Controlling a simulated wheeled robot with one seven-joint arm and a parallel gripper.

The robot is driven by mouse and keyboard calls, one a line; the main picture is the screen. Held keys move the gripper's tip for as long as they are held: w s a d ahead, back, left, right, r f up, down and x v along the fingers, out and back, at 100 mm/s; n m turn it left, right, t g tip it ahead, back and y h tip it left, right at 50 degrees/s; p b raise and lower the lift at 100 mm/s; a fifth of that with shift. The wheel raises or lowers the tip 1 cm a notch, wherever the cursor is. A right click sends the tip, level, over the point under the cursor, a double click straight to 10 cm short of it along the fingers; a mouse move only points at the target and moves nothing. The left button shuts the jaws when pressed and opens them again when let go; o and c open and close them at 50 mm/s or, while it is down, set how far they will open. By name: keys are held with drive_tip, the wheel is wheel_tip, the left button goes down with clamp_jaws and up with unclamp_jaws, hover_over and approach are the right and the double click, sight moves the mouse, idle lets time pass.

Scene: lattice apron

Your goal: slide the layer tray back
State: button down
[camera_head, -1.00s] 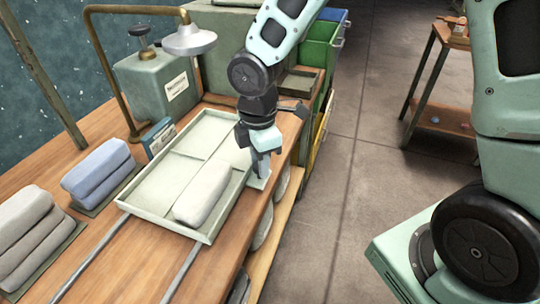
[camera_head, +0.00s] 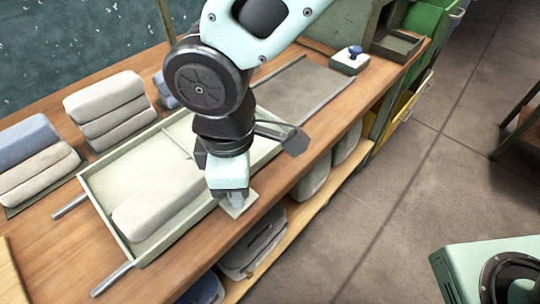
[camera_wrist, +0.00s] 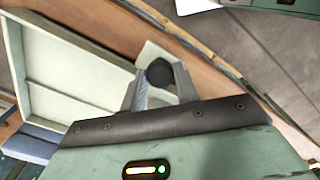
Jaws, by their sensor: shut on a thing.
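The layer tray (camera_head: 110,222) is a shallow pale green tray with dividers, on two metal rails (camera_head: 112,279) on the wooden bench. A pale grey folded cloth bundle (camera_head: 160,198) lies in its near compartment. A small plate-like handle (camera_head: 243,206) sticks out from its right side. My gripper (camera_head: 236,197) is down at this handle. In the wrist view my gripper (camera_wrist: 160,90) has its fingers either side of a dark round knob (camera_wrist: 160,72) on the handle, shut on it. The arm hides part of the tray's far half.
Stacked folded cloths (camera_head: 108,107) stand left of the tray, close to it. Behind it, the rails run along a bare grey strip (camera_head: 303,88) to a small box with a blue knob (camera_head: 350,60). Rail ends stick out in front. A lower shelf holds more bundles (camera_head: 255,240).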

drive_tip(key=s+a, duration=0.6)
drive_tip(key=shift+b, duration=0.4)
drive_tip(key=shift+s+a, duration=0.1)
drive_tip(key=shift+s, duration=0.05)
drive_tip(key=c, duration=1.1)
unclamp_jaws()
drive_tip(key=shift+o, duration=0.2)
drive_tip(key=shift+r, duration=0.1)
drive_tip(key=shift+r, duration=0.4)
wheel_tip(320, 180, up, 16)
drive_tip(key=p, duration=0.1)
drive_tip(key=shift+r, duration=0.25)
